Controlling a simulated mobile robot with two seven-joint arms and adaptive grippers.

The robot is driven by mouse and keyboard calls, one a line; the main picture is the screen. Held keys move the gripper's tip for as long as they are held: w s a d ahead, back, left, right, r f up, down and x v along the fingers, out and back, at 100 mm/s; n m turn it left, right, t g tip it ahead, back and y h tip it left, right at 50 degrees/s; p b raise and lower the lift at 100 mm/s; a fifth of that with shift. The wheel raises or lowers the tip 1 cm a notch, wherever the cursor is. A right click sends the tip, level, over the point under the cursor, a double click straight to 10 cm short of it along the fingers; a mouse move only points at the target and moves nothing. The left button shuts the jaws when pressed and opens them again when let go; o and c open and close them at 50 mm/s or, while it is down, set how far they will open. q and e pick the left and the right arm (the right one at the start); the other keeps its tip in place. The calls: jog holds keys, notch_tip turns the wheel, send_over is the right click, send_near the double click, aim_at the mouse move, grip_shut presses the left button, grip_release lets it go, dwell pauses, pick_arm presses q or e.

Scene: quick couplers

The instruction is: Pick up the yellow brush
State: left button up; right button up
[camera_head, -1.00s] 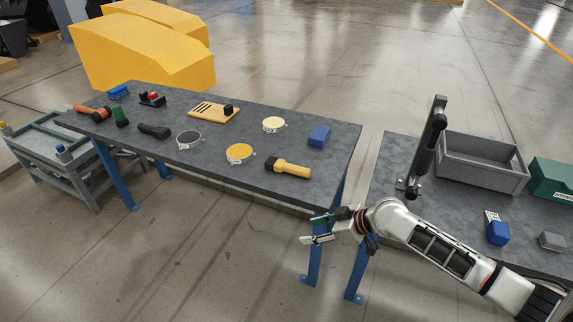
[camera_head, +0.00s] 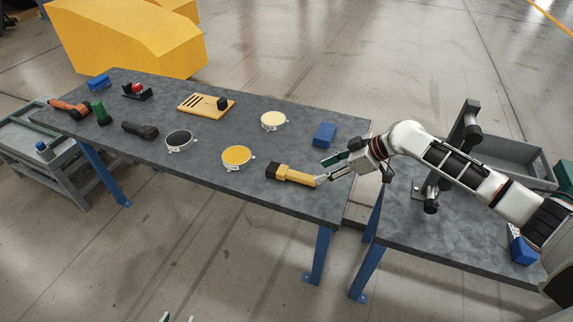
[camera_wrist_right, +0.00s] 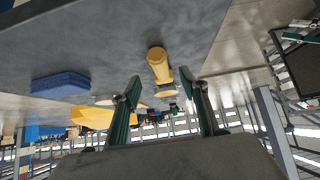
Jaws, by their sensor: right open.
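The yellow brush (camera_head: 297,177) lies near the front right edge of the grey table, its dark head to the left and its yellow handle end toward my right gripper (camera_head: 326,171). In the right wrist view the round handle (camera_wrist_right: 159,66) shows just beyond the open fingertips (camera_wrist_right: 164,88), roughly between them. No grip on it shows. In the head view one fingertip appears close to the handle's end; I cannot tell whether they touch. Only small tips of my left gripper (camera_head: 177,318) show at the bottom edge, too little to tell its state.
A blue block (camera_head: 325,134) lies behind the brush. A yellow-topped round clamp (camera_head: 237,156) lies to its left, a cream-topped one (camera_head: 272,121) farther back. The table (camera_head: 310,206) ends just in front of the brush. A second table (camera_head: 400,222) stands to the right.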

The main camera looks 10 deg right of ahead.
aim_at(310, 177)
jog(key=shift+w+a+f, duration=0.15)
jog(key=shift+a+f+b, duration=0.4)
jog(key=shift+f+b, duration=0.05)
jog(key=shift+b, duration=0.45)
jog(key=shift+a+f, duration=0.15)
jog(key=shift+f, duration=0.05)
jog(key=shift+w+a+f, duration=0.1)
jog(key=shift+w, duration=0.05)
jog(key=shift+w+f+b, duration=0.1)
jog(key=shift+b, duration=0.3)
jog(key=shift+w+a+f+b, duration=0.25)
jog(key=shift+f+b, duration=0.25)
jog(key=shift+b, duration=0.25)
jog(key=b+x, duration=0.3)
jog(key=shift+w+a+f, duration=0.2)
jog(key=shift+f, duration=0.05)
pick_arm(q)
jog(key=shift+h, duration=0.3)
jog(key=f, duration=0.1)
jog(key=d+f, duration=0.1)
jog(key=f, duration=0.1)
jog(key=d+f, duration=0.1)
jog(key=f, duration=0.1)
jog(key=shift+s+d+f, duration=0.15)
jog(key=shift+s+f, duration=0.1)
pick_arm(e)
jog(key=shift+r, duration=0.15)
